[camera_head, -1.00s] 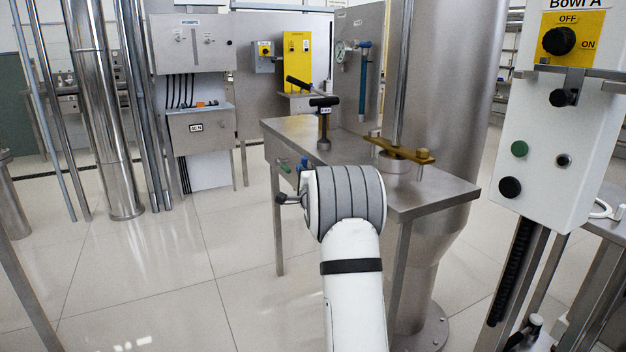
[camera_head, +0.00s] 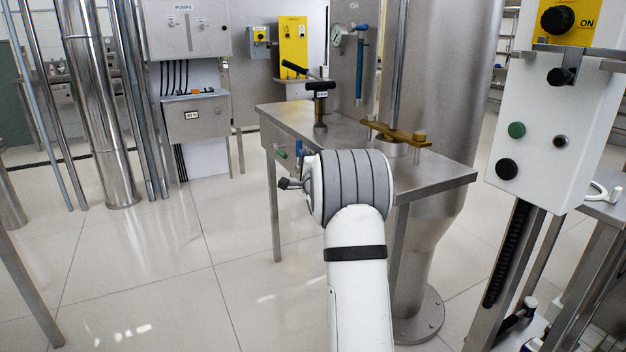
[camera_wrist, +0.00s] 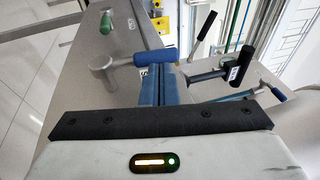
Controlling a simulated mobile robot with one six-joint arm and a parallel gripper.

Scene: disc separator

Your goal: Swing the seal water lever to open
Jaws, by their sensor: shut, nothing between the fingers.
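A lever with a blue grip on a grey metal hub (camera_wrist: 148,58) sits on the metal side face of the bench in the wrist view. A lever with a green grip (camera_wrist: 107,21) is beyond it at the upper left; it also shows in the head view (camera_head: 281,153). I cannot read a label that tells which is the seal water lever. My gripper (camera_wrist: 147,72) is shut and empty, its blue fingers together. The fingertips are close by the blue grip; I cannot tell whether they touch it. In the head view my arm's wrist hides the gripper.
A black T-handle (camera_head: 320,88) and a brass-coloured bar (camera_head: 398,134) stand on the bench top (camera_head: 440,172). A white control box (camera_head: 550,120) hangs at the right. A grey panel (camera_head: 190,25) and a yellow box (camera_head: 293,42) are behind.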

